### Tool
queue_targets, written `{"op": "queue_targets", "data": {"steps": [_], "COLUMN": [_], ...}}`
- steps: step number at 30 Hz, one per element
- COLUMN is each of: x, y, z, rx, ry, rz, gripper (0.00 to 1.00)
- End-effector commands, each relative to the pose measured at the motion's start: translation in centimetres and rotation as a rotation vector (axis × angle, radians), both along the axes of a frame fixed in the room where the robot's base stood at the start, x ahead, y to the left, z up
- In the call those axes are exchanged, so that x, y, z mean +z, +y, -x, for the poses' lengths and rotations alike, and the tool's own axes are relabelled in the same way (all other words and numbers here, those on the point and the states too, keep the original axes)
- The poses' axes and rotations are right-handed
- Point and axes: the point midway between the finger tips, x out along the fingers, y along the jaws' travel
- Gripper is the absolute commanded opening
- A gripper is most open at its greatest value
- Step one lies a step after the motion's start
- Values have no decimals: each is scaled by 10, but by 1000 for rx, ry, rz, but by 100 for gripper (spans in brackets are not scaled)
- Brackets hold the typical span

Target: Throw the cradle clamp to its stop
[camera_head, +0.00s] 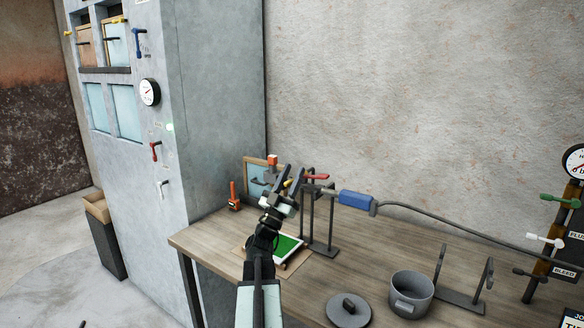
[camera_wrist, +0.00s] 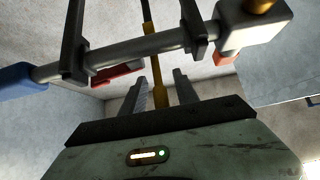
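The cradle is a dark stand (camera_head: 331,215) on the bench with upright posts; its forks (camera_wrist: 75,45) bear a grey rod (camera_wrist: 140,48) in the wrist view. A brass-yellow bar (camera_wrist: 150,30), perhaps the clamp lever, runs down behind the rod to between my fingers; its yellow end (camera_head: 287,184) also shows in the head view. Red pieces (camera_head: 317,176) sit at the cradle top. My gripper (camera_head: 291,177) is beside the cradle's left side, its fingers apart around the bar (camera_wrist: 160,88). I cannot tell whether either finger touches it.
A blue handle (camera_head: 356,199) on the rod trails a grey hose (camera_head: 450,233) to the right. A green-topped tray (camera_head: 288,246), a grey pot (camera_head: 411,293) and a dark lid (camera_head: 349,311) are on the bench (camera_head: 215,237). An orange tool (camera_head: 234,198) stands far left; a grey cabinet (camera_head: 215,120) is beyond.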

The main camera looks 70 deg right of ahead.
Motion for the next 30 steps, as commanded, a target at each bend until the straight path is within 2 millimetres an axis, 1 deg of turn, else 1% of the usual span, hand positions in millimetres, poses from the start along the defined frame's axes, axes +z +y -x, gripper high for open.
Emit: {"op": "queue_targets", "data": {"steps": [5,6,9,30], "x": [-1,-1,-1,-2], "y": [0,0,1,1], "z": [0,0,-1,0], "rx": [1,1,1,1], "ry": [0,0,0,-2], "rz": [0,0,0,1], "gripper": [36,25,0,0]}}
